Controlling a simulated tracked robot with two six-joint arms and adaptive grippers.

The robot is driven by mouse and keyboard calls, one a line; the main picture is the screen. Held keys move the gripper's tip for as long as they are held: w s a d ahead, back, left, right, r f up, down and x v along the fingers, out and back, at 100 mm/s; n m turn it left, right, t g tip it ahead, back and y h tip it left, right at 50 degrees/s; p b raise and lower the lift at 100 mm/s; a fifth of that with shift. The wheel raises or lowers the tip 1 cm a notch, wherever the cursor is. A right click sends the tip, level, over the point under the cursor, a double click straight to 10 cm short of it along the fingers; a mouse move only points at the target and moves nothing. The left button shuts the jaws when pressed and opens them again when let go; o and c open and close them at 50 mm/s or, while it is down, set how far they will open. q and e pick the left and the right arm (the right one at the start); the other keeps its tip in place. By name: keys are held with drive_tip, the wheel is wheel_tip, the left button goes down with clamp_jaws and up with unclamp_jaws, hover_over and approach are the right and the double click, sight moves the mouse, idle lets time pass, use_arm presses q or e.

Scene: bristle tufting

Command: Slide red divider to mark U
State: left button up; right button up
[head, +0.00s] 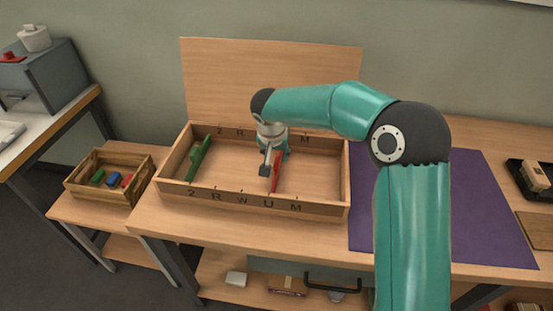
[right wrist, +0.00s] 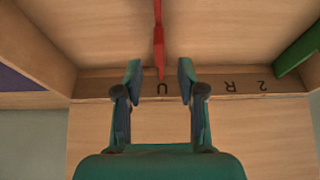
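A wooden box (head: 252,208) on the table has the marks 2, R, W, U and M along its front wall. The red divider (head: 276,180) stands across it, its front end close to the U mark (head: 270,203). In the right wrist view, the red divider (right wrist: 158,45) ends in line with the U mark (right wrist: 162,88) on the back wall. My right gripper (head: 268,165) is over the box at the divider. Its fingers (right wrist: 159,75) are spread, with gaps on both sides of the divider's line. The gripper hides part of the divider. My left gripper is out of view.
A green divider (head: 199,157) stands near the box's left end, by the 2. A purple mat (head: 480,210) lies right of the box. A small crate (head: 75,188) with coloured blocks stands on a lower stand at left.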

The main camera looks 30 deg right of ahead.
drive_tip(key=v, duration=0.7)
idle(0.3)
